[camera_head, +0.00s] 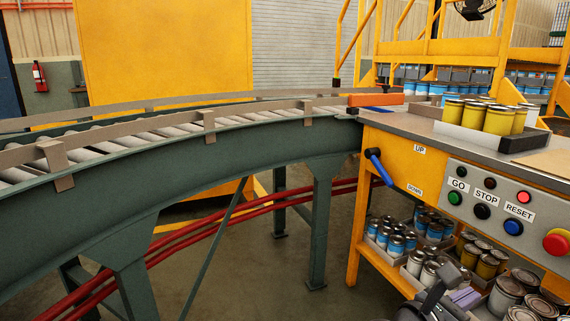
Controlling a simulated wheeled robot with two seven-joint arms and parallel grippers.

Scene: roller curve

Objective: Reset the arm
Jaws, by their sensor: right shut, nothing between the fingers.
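My right gripper (445,292) shows at the bottom edge, right of centre, dark and partly cut off by the frame. It is shut and holds nothing. It is in front of the lower shelf of the yellow workstation, below the control panel (476,230), and appears apart from the panel. My left gripper is not in view.
A curved roller conveyor (150,190) on green legs fills the left and centre. A blue lever (379,166) sticks out of the workstation (395,150). Yellow cans (497,121) stand on its top. Several cans (396,244) crowd the lower shelf. The floor below the conveyor is partly open.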

